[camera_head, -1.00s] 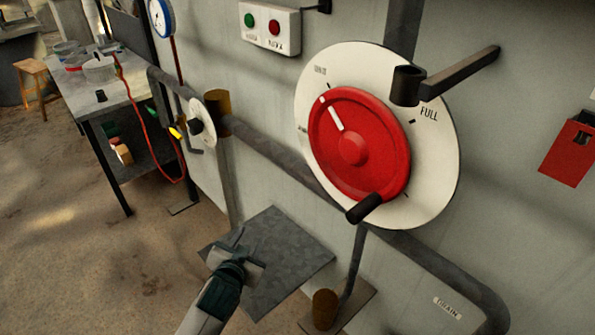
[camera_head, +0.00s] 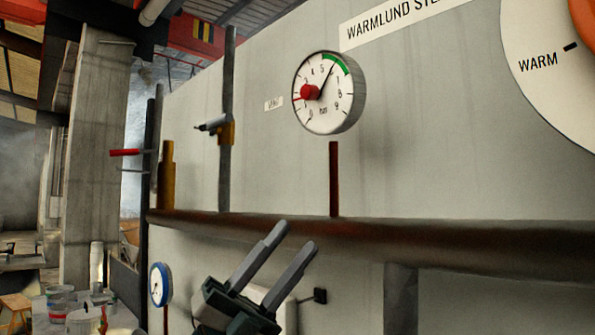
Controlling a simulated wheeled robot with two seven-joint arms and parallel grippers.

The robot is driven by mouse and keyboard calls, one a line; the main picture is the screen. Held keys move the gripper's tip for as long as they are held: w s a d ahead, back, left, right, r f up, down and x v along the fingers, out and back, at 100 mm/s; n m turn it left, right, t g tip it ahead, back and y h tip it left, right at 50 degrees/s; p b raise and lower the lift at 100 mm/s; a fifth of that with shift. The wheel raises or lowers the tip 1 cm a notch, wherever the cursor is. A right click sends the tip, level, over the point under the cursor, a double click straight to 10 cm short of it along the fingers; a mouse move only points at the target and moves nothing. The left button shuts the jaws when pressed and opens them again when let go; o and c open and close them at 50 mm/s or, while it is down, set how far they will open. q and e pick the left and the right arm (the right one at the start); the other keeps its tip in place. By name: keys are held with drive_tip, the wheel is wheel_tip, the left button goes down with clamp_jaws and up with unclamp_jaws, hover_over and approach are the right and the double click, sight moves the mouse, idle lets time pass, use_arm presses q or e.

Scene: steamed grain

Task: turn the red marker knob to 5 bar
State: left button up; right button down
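The round white pressure gauge (camera_head: 344,105) is mounted on the grey wall in the upper middle of the head view. Its red marker knob (camera_head: 310,92) sits left of the dial's middle, with its red pointer towards the left, low-number side. The knob hides part of the scale. The black needle points up and right, near the green band. My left gripper (camera_head: 290,238) is below the gauge, fingers pointing up and right with a clear gap between them. It is empty and apart from the knob. My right gripper is not in view.
A thick brown horizontal pipe (camera_head: 450,244) crosses the wall between gripper and gauge. A thin dark red pipe (camera_head: 334,180) rises below the gauge. A brass valve (camera_head: 226,131) is to the left. A large white dial (camera_head: 530,50) is at upper right.

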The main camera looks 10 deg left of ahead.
use_arm(q)
drive_tip(key=s+d+r+m+g+y, duration=0.65)
drive_tip(key=s+r+m, duration=0.25)
drive_tip(key=r+m, duration=0.25)
drive_tip(key=s+a+r+n+t+y, duration=0.2)
drive_tip(key=a+r+t+y, duration=0.3)
drive_tip(key=a+r+t, duration=0.1)
drive_tip(key=s+a+r+n+t+y, duration=0.3)
drive_tip(key=a+r+t+y, duration=0.2)
drive_tip(key=a+r+t, duration=0.1)
drive_tip(key=a+r, duration=0.1)
drive_tip(key=a, duration=0.1)
drive_tip(key=shift+s+a+r, duration=0.15)
drive_tip(key=shift+s+a, duration=0.05)
drive_tip(key=shift+a, duration=0.1)
drive_tip(key=shift+w, duration=0.1)
drive_tip(key=shift+d, duration=0.1)
